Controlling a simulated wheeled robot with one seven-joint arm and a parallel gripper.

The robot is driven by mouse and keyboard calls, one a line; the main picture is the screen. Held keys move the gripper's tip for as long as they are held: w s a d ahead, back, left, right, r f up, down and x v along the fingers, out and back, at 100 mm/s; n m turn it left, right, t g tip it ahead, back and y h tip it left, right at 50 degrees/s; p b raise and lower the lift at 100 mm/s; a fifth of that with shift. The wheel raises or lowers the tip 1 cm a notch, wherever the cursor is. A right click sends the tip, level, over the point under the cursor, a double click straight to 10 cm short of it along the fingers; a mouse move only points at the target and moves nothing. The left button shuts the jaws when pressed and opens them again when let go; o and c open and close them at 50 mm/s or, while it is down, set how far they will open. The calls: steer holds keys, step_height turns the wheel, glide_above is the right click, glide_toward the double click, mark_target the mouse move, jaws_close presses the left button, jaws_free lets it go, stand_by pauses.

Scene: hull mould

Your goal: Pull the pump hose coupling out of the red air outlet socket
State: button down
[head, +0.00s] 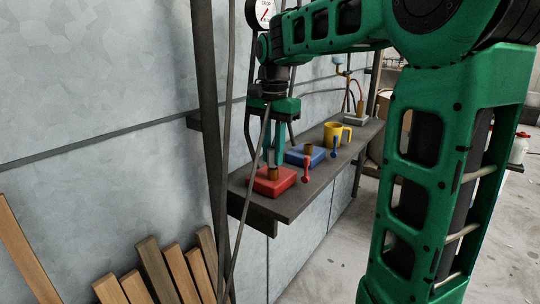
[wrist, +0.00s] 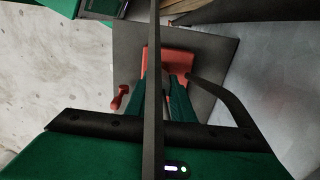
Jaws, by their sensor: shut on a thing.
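The red air outlet socket (head: 273,182) is a red block near the front end of the wall shelf, with a short brass-brown fitting (head: 273,173) on top. My green gripper (head: 272,160) points down, with its fingertips just over that fitting. It is shut on the pump hose coupling, which is mostly hidden between the fingers. A thin dark hose (head: 256,160) runs beside the gripper and down past the shelf. In the wrist view, the fingers (wrist: 178,84) reach to the red block (wrist: 170,60), and dark bars or hoses cross in front. Whether the coupling is seated in the socket is hidden.
A red lever (head: 306,172) stands beside the red block. A dark post (head: 209,120) stands left of the shelf (head: 300,198); wooden boards lean below.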

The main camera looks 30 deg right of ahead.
steer(key=shift+r, duration=1.15)
steer(key=shift+r, duration=0.25)
steer(key=shift+r, duration=0.4)
steer(key=shift+r, duration=0.3)
steer(key=shift+r, duration=1.35)
steer(key=shift+r, duration=0.1)
steer(key=shift+r, duration=1.4)
steer(key=shift+r, duration=1.5)
